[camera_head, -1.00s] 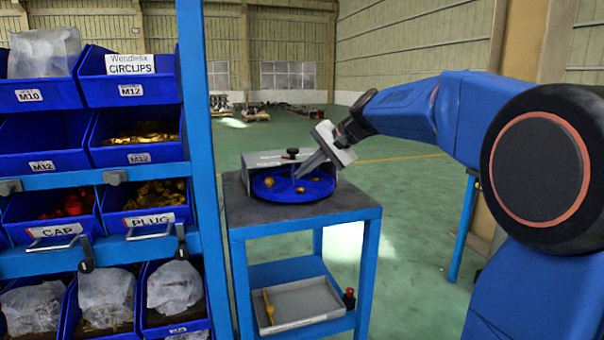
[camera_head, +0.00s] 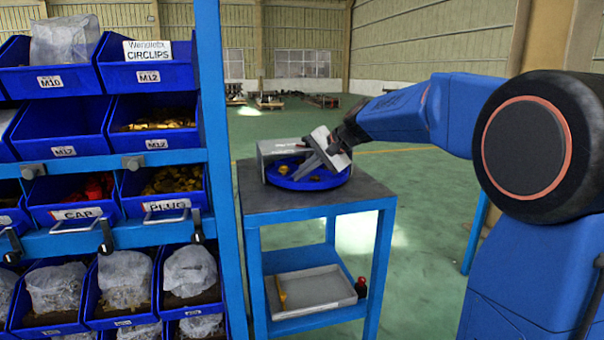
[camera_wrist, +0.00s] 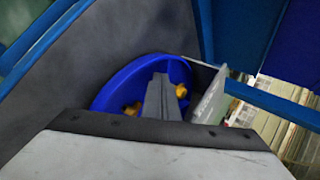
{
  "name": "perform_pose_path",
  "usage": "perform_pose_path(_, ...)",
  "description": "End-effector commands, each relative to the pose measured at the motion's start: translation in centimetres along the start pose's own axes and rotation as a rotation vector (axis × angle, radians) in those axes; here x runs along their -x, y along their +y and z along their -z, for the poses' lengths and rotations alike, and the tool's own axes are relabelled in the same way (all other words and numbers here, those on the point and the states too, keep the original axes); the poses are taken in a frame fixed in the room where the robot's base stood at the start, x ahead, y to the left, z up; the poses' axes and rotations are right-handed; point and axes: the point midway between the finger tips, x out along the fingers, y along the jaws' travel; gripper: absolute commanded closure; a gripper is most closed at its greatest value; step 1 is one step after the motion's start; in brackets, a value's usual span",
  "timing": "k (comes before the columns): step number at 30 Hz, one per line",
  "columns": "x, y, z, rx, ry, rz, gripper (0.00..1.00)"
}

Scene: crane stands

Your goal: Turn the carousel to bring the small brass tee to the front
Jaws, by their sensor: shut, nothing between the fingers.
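The carousel is a blue round tray (camera_head: 300,186) under a grey housing (camera_head: 272,148) on top of a small blue-framed table. Brass fittings lie in it, including one at the left (camera_head: 283,169). In the wrist view the blue tray (camera_wrist: 112,88) shows one brass piece left of my fingers (camera_wrist: 131,109) and another right of them (camera_wrist: 181,91). I cannot tell which is the small tee. My gripper (camera_head: 300,173) is shut and empty, its fingers slanting down over the tray. Its fingertips also show in the wrist view (camera_wrist: 160,76); contact is unclear. My fingers hide part of the tray.
A blue rack (camera_head: 212,120) with several bins of parts stands close at the left. The table's dark top (camera_head: 275,203) is bare in front of the carousel. Its lower shelf holds a grey tray (camera_head: 325,305) and a red-and-black item (camera_head: 361,287). Open green floor lies behind.

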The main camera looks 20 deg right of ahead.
Motion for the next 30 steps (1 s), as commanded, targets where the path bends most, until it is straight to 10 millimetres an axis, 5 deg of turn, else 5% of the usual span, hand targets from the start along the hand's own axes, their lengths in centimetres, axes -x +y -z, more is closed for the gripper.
perform_pose_path(30,-1.4,-1.3,-0.6,-0.113,0.123,0.000,1.00)
